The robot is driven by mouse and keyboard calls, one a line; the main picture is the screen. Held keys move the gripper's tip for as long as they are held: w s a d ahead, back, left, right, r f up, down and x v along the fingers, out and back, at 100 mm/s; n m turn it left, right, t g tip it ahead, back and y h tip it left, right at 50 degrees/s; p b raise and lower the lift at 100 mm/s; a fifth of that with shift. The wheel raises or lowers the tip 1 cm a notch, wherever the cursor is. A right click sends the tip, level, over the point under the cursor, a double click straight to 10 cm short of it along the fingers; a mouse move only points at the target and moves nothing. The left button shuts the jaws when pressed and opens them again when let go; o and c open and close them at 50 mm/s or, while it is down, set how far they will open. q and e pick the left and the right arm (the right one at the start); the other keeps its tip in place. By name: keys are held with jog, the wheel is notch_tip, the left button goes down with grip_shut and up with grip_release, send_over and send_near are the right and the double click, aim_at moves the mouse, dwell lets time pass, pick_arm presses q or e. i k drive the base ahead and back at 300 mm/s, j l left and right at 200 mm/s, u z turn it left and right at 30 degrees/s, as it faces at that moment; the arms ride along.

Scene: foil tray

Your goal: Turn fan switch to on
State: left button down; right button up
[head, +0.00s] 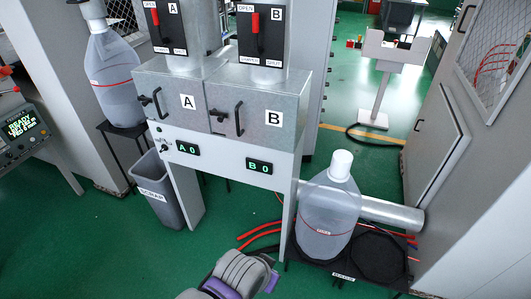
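No switch in the head view has a readable "fan" label. A small dark switch (164,147) sits at the left end of the grey cabinet's front panel, left of the "A 0" display (188,148). Its label and position are too small to read. A small green spot is just above it. Higher up are two black damper panels, A and B, with a red lever on A (155,16) and a red lever on B (256,22), both beside the "OPEN" end. A grey and purple part of my arm shows at the bottom centre, well below the switch. No gripper fingers are clearly visible.
Metal boxes A (172,100) and B (255,115) have black handles facing out. A grey bin (160,190) stands under the cabinet's left side. A large clear jug (328,212) stands right on a black base; another jug (112,80) is on a stand left. Red hoses cross the floor.

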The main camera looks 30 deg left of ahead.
aim_at(163, 149)
jog(key=u, duration=1.55)
jog(key=i+j+u, duration=0.1)
jog(key=u, duration=0.3)
jog(key=i+j+u, duration=0.1)
jog(key=u, duration=0.3)
jog(key=i+u, duration=0.35)
jog(key=i, duration=1)
